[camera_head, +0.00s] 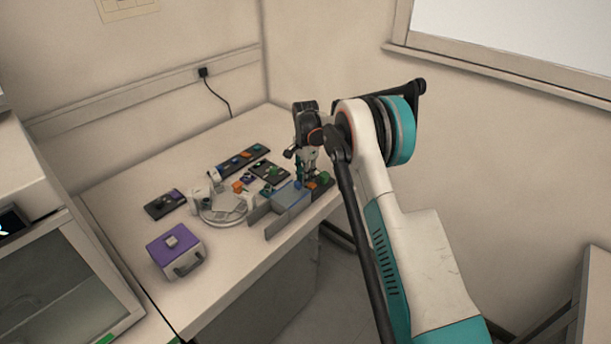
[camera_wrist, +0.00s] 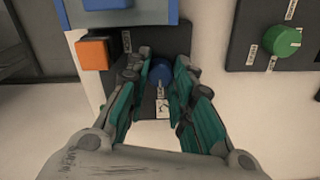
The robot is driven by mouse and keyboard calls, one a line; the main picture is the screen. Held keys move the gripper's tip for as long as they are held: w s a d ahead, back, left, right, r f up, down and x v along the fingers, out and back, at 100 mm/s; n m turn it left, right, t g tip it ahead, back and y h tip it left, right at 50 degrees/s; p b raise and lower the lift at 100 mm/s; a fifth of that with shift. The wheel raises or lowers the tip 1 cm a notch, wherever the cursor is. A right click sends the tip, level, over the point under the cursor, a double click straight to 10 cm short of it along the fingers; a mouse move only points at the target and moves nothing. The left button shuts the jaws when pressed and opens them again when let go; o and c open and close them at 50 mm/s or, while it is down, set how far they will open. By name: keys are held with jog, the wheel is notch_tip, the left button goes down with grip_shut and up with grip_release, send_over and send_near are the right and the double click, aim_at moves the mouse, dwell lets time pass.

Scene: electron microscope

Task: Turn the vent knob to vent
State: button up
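A blue knob (camera_wrist: 160,72) sits on a dark panel (camera_wrist: 146,38) in the wrist view, with a small label below it too blurred to read. My gripper (camera_wrist: 160,76) is open, its teal and dark fingers standing on either side of the blue knob, with the knob between the fingertips. I cannot tell whether they touch it. In the head view my gripper (camera_head: 304,180) points down at the desk's back right part. A green knob (camera_wrist: 282,40) sits on a separate dark panel to the right. I cannot read which knob is the vent knob.
An orange block (camera_wrist: 93,54) stands just left of the fingers. On the desk (camera_head: 220,285) are a round white stage (camera_head: 222,208), a grey box (camera_head: 290,199), a purple-topped box (camera_head: 176,251) and several dark knob panels. The desk's front is clear.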

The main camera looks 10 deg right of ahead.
grip_shut()
jog(key=n+p, duration=0.1)
jog(key=n, duration=0.3)
jog(key=shift+n, duration=0.4)
jog(key=n, duration=0.4)
jog(key=shift+n, duration=0.3)
jog(key=n+p, duration=0.1)
jog(key=n, duration=0.3)
jog(key=shift+n, duration=2.1)
jog(key=o, duration=1)
grip_release()
jog(key=shift+c, duration=0.2)
